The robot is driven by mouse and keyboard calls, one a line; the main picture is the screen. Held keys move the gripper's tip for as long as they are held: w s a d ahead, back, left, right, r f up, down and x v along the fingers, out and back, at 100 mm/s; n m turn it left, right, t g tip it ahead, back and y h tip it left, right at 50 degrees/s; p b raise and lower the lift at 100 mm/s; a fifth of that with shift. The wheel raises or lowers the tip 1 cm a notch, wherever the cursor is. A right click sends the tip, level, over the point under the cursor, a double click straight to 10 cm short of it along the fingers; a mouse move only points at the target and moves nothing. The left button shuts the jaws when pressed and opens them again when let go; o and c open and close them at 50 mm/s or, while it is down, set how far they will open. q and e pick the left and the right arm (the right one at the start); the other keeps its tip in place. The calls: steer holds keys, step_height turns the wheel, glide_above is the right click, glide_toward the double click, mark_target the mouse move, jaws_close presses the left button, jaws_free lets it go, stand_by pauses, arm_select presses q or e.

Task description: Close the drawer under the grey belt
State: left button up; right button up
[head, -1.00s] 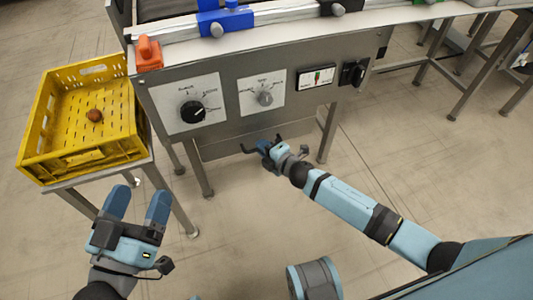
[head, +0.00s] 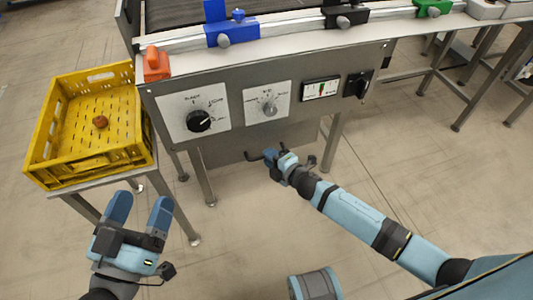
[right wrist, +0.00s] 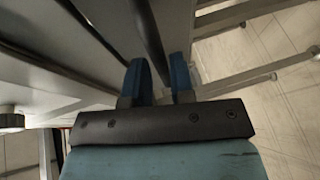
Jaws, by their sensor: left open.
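The grey drawer (head: 228,157) hangs below the control panel, under the grey belt (head: 180,12). From above I cannot tell how far out it is. Its dark handle (head: 254,156) sticks out at the front. My right gripper (head: 270,155) is at the handle. In the right wrist view a dark bar (right wrist: 148,30), apparently the handle, runs down between the two blue fingers of this gripper (right wrist: 160,80). Whether they press on it is not clear. My left gripper (head: 139,208) is open and empty, in front of the yellow crate's stand, away from the drawer.
The panel (head: 235,85) has a black dial (head: 199,121) and other controls above the drawer. Metal legs (head: 333,140) flank the drawer. The floor in front is mostly clear.

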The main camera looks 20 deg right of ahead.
arm_select(q)
steer(key=shift+w+a+f+g+y+p, duration=0.1)
steer(key=shift+a+f+g+y+p, duration=0.15)
steer(key=shift+f+y+p, duration=0.25)
steer(key=shift+a+f+g+y+p, duration=0.15)
steer(key=shift+a+f+y+p, duration=0.15)
steer(key=shift+f+p, duration=0.25)
arm_select(e)
steer(key=v, duration=1.2)
arm_select(q)
steer(key=shift+d, duration=0.1)
